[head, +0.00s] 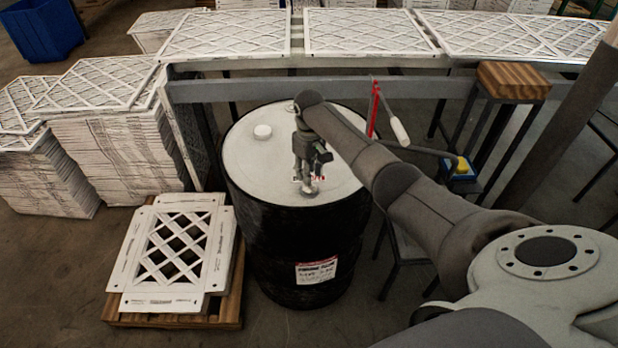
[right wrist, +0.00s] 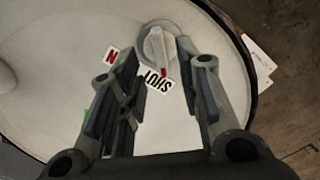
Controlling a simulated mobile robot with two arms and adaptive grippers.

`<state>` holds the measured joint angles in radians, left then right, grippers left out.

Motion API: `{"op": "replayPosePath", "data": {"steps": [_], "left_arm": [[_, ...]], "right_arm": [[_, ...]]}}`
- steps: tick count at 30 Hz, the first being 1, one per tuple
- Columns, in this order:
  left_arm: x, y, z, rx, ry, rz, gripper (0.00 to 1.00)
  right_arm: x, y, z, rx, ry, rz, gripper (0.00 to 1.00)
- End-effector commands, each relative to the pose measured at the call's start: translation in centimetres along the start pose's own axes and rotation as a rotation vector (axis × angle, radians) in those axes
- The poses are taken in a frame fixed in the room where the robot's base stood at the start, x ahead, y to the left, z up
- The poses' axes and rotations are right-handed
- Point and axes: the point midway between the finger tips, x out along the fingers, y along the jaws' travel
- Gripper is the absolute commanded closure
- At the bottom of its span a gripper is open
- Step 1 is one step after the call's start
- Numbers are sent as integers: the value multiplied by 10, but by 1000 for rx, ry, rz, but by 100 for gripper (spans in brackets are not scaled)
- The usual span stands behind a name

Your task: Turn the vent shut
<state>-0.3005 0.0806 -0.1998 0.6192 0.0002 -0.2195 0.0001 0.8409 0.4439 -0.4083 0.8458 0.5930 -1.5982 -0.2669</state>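The vent is a pale round knob with a raised grip bar (right wrist: 158,45), on the white top of a black drum (head: 300,255). In the right wrist view, a red mark at the bar's lower end lies by the label reading SHUT (right wrist: 155,80). A second label (right wrist: 111,57) at left shows a red N; the rest is hidden behind a finger. My right gripper (head: 308,184) points down over the drum top. In the right wrist view its fingers (right wrist: 167,62) are apart, with the knob ahead between them; contact cannot be told. My left gripper is not in view.
A white cap (head: 262,131) sits on the drum top. Framed filters (head: 178,245) lie on a pallet at left, with filter stacks (head: 115,140) behind. A rail (head: 270,90) runs behind the drum. A wooden block (head: 513,80) and a yellow button (head: 461,165) are at right.

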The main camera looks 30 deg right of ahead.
Motion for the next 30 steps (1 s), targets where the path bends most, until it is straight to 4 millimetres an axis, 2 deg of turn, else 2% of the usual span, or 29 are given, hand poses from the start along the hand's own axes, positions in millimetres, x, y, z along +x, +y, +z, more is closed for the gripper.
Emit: {"op": "replayPosePath", "data": {"steps": [3, 6, 12, 18, 30], "left_arm": [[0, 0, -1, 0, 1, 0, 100], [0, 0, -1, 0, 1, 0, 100], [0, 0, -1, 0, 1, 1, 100], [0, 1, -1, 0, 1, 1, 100], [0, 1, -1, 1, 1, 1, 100]], "right_arm": [[-29, 1, -2, -1, 7, 3, 68], [-49, 1, -1, 0, 6, 2, 68], [-76, 0, -1, -1, 3, 1, 68], [-83, 0, -1, -1, 2, 0, 68], [-83, 0, 0, -1, 1, 1, 68]]}}
